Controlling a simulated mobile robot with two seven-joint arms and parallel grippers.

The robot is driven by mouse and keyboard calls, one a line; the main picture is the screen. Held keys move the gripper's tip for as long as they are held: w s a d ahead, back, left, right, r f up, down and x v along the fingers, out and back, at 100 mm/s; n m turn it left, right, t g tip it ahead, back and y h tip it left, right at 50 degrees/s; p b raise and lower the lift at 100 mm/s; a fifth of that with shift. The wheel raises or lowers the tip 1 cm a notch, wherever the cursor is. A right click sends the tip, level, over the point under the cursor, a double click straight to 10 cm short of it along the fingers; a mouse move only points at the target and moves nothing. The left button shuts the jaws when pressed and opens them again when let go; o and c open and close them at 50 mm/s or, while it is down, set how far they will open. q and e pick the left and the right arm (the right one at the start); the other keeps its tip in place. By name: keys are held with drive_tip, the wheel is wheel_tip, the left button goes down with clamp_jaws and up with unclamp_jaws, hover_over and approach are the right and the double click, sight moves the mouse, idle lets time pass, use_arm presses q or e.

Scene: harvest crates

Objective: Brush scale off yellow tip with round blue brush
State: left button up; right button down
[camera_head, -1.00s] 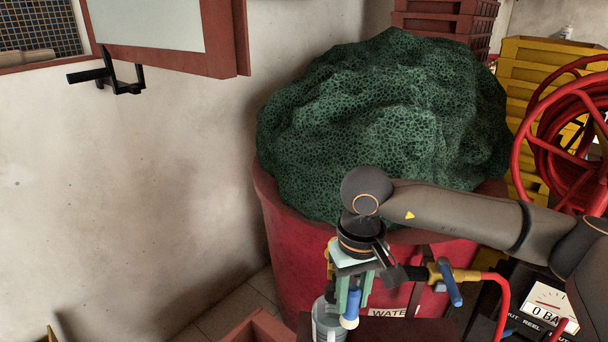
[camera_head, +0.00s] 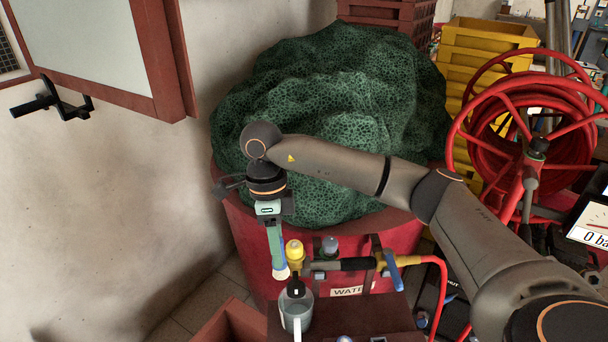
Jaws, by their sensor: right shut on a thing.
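My right gripper (camera_head: 278,258) hangs from the upper left with its green fingers pointing down. It is shut on the round blue brush, whose pale bristle end (camera_head: 281,273) shows below the fingers; its handle is mostly hidden by them. The yellow tip (camera_head: 294,251) is on a spray lance with a black grip (camera_head: 345,265), just right of the fingers. The bristle end is left of and a little lower than the tip; I cannot tell whether they touch. My left gripper is not in view.
A red tub (camera_head: 240,235) heaped with green netting (camera_head: 330,110) stands behind. A red hose (camera_head: 443,290) runs from the lance, near a blue lever (camera_head: 394,272). A red hose reel (camera_head: 515,130) and yellow crates (camera_head: 480,60) are at right.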

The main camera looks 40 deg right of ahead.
use_arm(q)
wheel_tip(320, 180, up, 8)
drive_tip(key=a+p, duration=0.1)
drive_tip(key=p, duration=0.8)
use_arm(e)
drive_tip(key=w+d+r+m+t+y, duration=0.15)
drive_tip(key=d+r+m, duration=0.25)
drive_tip(key=m, duration=0.8)
drive_tip(key=w+d+r+m+t+y, duration=0.1)
drive_tip(key=d+r+m+t, duration=0.25)
drive_tip(key=m, duration=0.75)
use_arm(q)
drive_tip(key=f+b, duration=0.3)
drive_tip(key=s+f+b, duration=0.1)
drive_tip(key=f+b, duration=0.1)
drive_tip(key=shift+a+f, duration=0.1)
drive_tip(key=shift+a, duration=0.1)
use_arm(e)
drive_tip(key=shift+m+g, duration=0.3)
wheel_tip(320, 180, down, 5)
drive_tip(key=shift+s+d+f, duration=0.15)
drive_tip(key=shift+f, duration=0.05)
use_arm(q)
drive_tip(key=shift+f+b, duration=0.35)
drive_tip(key=shift+b, duration=0.05)
use_arm(e)
drive_tip(key=shift+f, duration=0.65)
drive_tip(key=shift+w, duration=0.4)
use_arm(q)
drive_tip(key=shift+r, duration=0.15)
